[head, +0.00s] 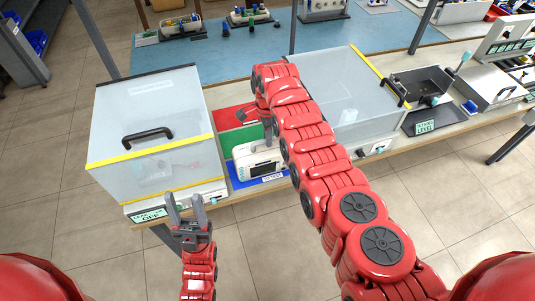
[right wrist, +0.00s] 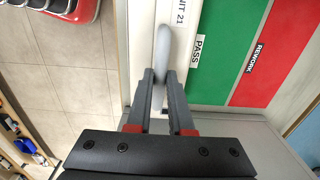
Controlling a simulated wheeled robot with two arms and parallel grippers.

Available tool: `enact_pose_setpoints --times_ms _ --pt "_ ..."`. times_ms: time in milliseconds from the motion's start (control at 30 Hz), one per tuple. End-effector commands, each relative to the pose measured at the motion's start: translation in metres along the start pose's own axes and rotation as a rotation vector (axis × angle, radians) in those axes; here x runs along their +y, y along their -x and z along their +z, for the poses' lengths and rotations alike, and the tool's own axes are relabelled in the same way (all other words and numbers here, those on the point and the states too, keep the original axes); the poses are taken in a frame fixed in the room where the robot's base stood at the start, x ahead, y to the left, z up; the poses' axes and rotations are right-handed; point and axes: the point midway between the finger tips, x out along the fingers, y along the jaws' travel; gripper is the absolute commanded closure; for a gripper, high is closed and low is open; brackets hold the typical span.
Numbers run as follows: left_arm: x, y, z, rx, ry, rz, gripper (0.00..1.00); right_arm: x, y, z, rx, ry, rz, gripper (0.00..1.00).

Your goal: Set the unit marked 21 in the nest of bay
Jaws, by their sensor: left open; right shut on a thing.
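The white unit (head: 243,164), with a small dark screen, stands on the bench between two covered bays. In the right wrist view its white top (right wrist: 144,50) carries a label ending in "IT 21". My right gripper (right wrist: 160,82) is shut on the unit's grey handle (right wrist: 164,42); in the head view my own arm partly hides this grip. I cannot tell whether the unit touches the bench. The left bay (head: 150,105) has a clear, yellow-edged cover that is down, with a black handle. My left gripper (head: 186,205) is open and empty in front of that bay.
A sign reading "OFF" (head: 150,215) is on the left bay's front. Red (head: 232,118), green (head: 238,138) and blue (head: 245,184) zones lie around the unit. Another covered bay (head: 345,85) stands right. A "LEVEL" sign (head: 425,127) is beyond it. A blue mat (head: 240,65) lies behind.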

Motion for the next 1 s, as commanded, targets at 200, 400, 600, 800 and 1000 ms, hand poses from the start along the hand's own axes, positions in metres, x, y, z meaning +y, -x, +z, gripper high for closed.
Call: enact_pose_setpoints --times_ms 200,400,600,800,1000 --pt "0.0 0.0 0.0 0.0 0.0 0.0 0.5 0.0 0.0 0.0 0.0 0.0 0.001 1.0" --pt "0.0 0.0 0.0 0.0 0.0 0.0 0.5 0.0 -0.001 0.0 0.0 0.0 0.001 1.0" --pt "0.0 -0.002 0.0 0.0 0.0 0.0 0.5 0.0 0.004 0.0 0.0 0.0 0.0 1.0" --pt "0.0 -0.007 -0.001 0.0 0.0 0.0 0.5 -0.001 0.015 0.0 0.0 0.0 -0.004 1.0" --pt "-0.001 -0.012 -0.002 0.0 0.0 0.0 0.5 -0.001 0.026 0.0 0.0 0.0 -0.004 1.0"
